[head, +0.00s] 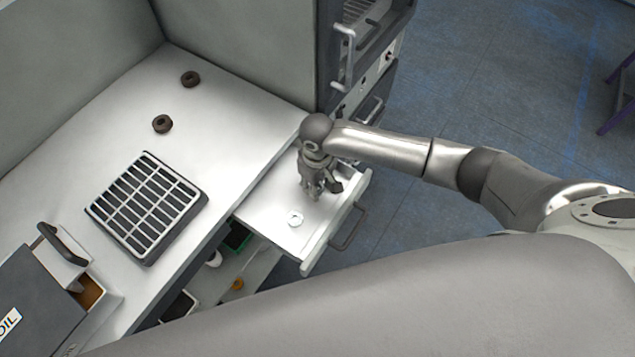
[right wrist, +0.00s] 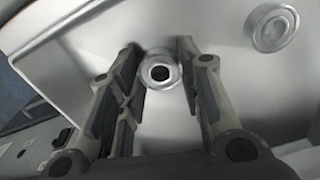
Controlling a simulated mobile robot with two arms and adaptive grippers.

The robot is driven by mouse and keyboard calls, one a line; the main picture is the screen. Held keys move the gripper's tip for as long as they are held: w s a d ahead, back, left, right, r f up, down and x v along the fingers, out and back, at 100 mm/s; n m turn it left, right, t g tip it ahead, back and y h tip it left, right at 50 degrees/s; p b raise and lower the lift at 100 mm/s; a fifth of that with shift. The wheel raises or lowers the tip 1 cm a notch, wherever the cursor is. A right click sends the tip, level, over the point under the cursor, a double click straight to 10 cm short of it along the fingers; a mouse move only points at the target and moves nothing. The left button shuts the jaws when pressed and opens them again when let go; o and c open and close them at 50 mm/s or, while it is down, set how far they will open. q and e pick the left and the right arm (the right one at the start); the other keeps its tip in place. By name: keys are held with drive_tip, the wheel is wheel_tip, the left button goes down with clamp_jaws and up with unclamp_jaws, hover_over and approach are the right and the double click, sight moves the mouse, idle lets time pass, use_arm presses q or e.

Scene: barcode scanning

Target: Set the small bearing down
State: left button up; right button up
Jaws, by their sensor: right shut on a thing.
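The small bearing (right wrist: 159,71), a silver ring with a dark hole, is between the two fingertips of my right gripper (right wrist: 160,75) in the right wrist view. The gripper is shut on it. In the head view my right gripper (head: 320,190) points down over the open white drawer (head: 262,208) and hides the held bearing. I cannot tell whether the bearing touches the drawer floor. Another silver bearing (right wrist: 271,27) lies apart on the drawer floor; it also shows in the head view (head: 295,218). My left gripper is not in view.
A black-edged tray with a white grid (head: 148,205) stands on the white table (head: 235,105). Two dark brown rings (head: 190,78) lie behind it. A grey box marked OIL (head: 38,305) is at lower left. A dark cabinet (head: 365,60) stands behind the drawer. Drawer floor around the bearings is clear.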

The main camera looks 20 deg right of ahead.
drive_tip(key=o, duration=1)
drive_tip(key=shift+f, duration=0.1)
drive_tip(key=shift+o, duration=0.2)
wheel_tip(320, 180, up, 12)
drive_tip(key=shift+b, duration=0.45)
